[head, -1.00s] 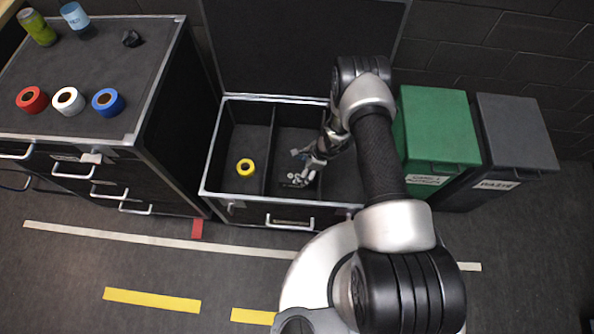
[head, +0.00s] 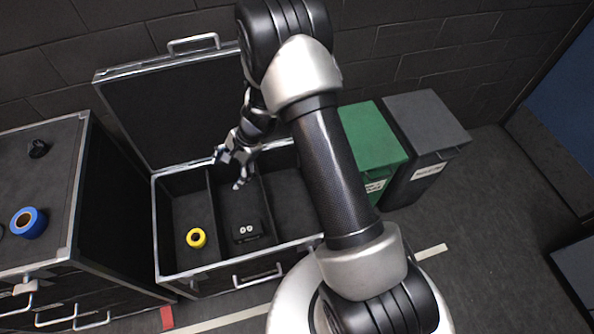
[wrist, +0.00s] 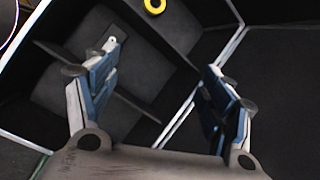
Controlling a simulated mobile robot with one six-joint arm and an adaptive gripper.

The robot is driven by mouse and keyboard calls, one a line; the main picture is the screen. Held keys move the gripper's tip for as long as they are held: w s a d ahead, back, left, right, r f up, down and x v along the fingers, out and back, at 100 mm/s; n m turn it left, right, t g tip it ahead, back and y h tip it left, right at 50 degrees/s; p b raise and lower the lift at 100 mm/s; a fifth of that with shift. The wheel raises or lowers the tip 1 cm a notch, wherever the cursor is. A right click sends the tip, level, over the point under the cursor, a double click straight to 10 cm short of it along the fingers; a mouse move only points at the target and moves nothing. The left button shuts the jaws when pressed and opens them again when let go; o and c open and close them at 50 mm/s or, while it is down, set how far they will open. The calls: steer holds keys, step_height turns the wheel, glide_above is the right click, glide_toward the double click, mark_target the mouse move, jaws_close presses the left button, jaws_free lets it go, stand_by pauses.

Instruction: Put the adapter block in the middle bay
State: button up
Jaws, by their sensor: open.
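The adapter block (head: 247,232), a black block with two pale round sockets on it, sits on the floor of the middle bay (head: 232,205) of the open case, near its front wall. My gripper (head: 231,170) is above the middle bay, behind the block and apart from it. It is open and empty. In the wrist view my gripper (wrist: 161,60) shows its two blue-and-grey fingers spread wide with nothing between them. A small pale round spot shows beside the left fingertip there; the finger hides much of what is around it.
A yellow tape roll (head: 196,238) lies in the left bay. The right bay (head: 287,205) is partly behind my arm; its visible part is empty. The case lid (head: 165,115) stands open behind. A green bin (head: 372,145) and a grey bin (head: 425,130) stand right of the case.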

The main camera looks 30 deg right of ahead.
steer(key=s+r+n, duration=0.4)
steer(key=s+r, duration=0.1)
steer(key=r, duration=0.7)
steer(key=s+r+n, duration=0.4)
steer(key=r, duration=0.8)
steer(key=s+d+r+n+t+h, duration=0.1)
steer(key=s+d+r+n+h, duration=0.1)
steer(key=s, duration=0.8)
steer(key=s+d+r+n+t+h, duration=0.1)
steer(key=s+d+r+n+h, duration=0.2)
steer(key=s+r, duration=0.4)
steer(key=s+d+n, duration=0.1)
steer(key=s+d, duration=0.1)
steer(key=s, duration=0.1)
steer(key=shift+t, duration=0.4)
steer(key=shift+c, duration=0.5)
